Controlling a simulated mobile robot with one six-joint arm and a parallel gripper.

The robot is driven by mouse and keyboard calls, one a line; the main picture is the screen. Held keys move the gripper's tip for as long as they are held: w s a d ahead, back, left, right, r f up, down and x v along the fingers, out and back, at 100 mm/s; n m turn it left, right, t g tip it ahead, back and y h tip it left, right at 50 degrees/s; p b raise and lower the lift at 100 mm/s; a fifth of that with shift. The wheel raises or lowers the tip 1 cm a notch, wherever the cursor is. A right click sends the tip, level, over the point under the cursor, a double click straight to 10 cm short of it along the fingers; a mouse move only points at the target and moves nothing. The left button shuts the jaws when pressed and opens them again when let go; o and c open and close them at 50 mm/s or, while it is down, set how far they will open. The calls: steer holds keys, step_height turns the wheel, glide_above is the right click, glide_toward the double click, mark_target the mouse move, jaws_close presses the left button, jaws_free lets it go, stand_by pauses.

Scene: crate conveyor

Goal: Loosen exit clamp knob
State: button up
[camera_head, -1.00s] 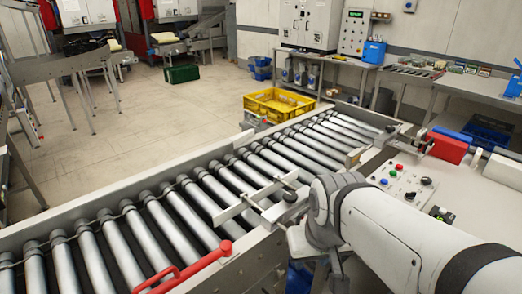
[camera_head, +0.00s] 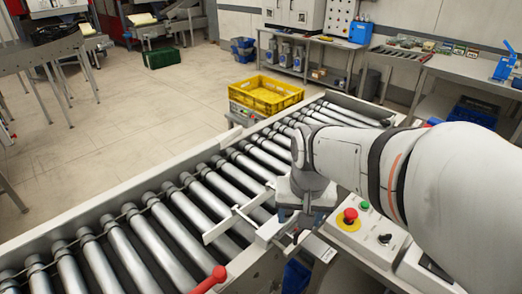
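A grey metal bar clamp (camera_head: 234,221) reaches over the rollers at the right-hand rail of the conveyor. No clamp knob can be made out on it now; my wrist and gripper cover its right end. My gripper (camera_head: 290,218) points down over the rail, at or just above that end of the clamp. Its fingertips are small and partly hidden, so I cannot tell whether they are open, shut or touching a knob.
The roller conveyor (camera_head: 185,222) is empty except for a yellow crate (camera_head: 266,95) beyond its far side. A red handle (camera_head: 208,281) is at the bottom. A control box with a red emergency stop (camera_head: 350,215), green button (camera_head: 364,205) and black switch (camera_head: 384,239) sits right of my gripper.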

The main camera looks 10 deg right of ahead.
steer(key=w+m+p, duration=0.1)
steer(key=w, duration=0.2)
steer(key=w+r+m+g+p, duration=0.1)
steer(key=w+m+p, duration=0.1)
steer(key=w, duration=0.1)
steer(key=w+m+p, duration=0.2)
steer(key=w, duration=0.1)
steer(key=shift+r+g, duration=0.4)
steer(key=shift+w+f+m, duration=0.15)
steer(key=shift+f+m, duration=0.05)
steer(key=shift+m, duration=0.1)
steer(key=shift+f+p, duration=0.3)
steer(key=shift+f, duration=0.1)
step_height(320, 180, down, 7)
steer(key=shift+p, duration=0.5)
